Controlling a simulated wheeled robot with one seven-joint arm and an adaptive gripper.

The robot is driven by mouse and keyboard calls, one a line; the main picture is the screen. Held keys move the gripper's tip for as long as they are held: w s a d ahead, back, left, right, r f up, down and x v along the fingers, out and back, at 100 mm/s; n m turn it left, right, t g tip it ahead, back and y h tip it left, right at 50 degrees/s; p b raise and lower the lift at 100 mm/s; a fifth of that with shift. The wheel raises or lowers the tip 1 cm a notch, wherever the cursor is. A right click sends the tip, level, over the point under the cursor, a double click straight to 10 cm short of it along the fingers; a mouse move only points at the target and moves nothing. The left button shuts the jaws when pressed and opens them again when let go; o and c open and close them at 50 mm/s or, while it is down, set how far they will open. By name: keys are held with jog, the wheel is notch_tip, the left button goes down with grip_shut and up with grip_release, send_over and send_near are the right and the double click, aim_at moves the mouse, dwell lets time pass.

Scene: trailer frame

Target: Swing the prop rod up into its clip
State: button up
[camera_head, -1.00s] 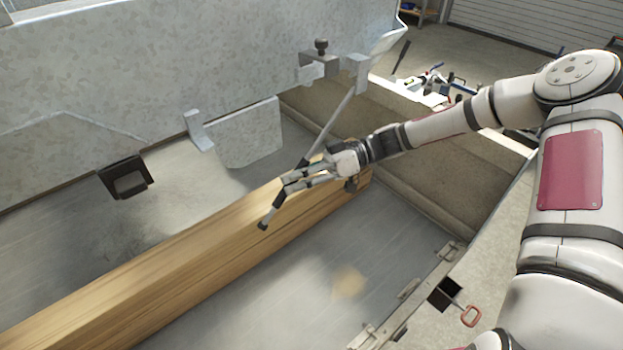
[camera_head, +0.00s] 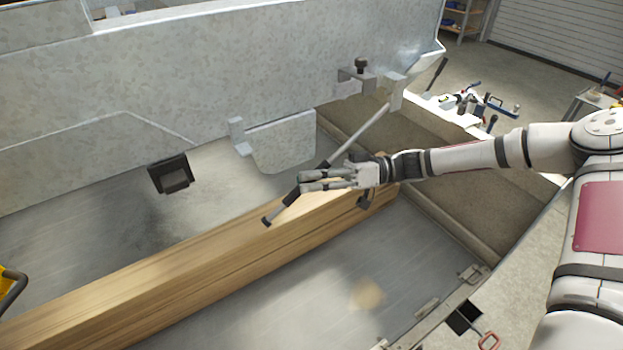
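The prop rod (camera_head: 357,134) is a thin grey bar with a dark lower section and a dark tip (camera_head: 268,221). Its upper end meets a grey metal bracket (camera_head: 396,92) on the right end of the pale speckled panel. The rod slants down to the left in front of the panel, its tip in front of the wooden beam. My gripper (camera_head: 301,182) reaches in from the right, its fingers closed around the rod's dark lower part; the contact itself is partly hidden. A small grey upright clip-like bracket (camera_head: 238,136) stands at the panel's lower edge, left of the rod.
A long wooden beam (camera_head: 150,285) lies on the metal floor below the rod. A dark square bracket (camera_head: 170,174) is at left. A knobbed latch (camera_head: 360,75) sits on the panel near the rod's upper end. A red-handled pin (camera_head: 488,340) is at lower right.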

jog(key=o, duration=0.4)
jog(key=v, duration=1.2)
jog(key=shift+d, duration=0.15)
jog(key=shift+w+d+r+b, duration=0.55)
jog(key=shift+d+r+b, duration=0.2)
jog(key=shift+d, duration=1.75)
jog(key=shift+w+d+r+b, duration=0.6)
jog(key=shift+d+b, duration=0.2)
jog(key=shift+d, duration=1.65)
jog(key=shift+w+d+r+b, duration=0.55)
jog(key=shift+d+r+b, duration=0.2)
jog(key=shift+d, duration=1.75)
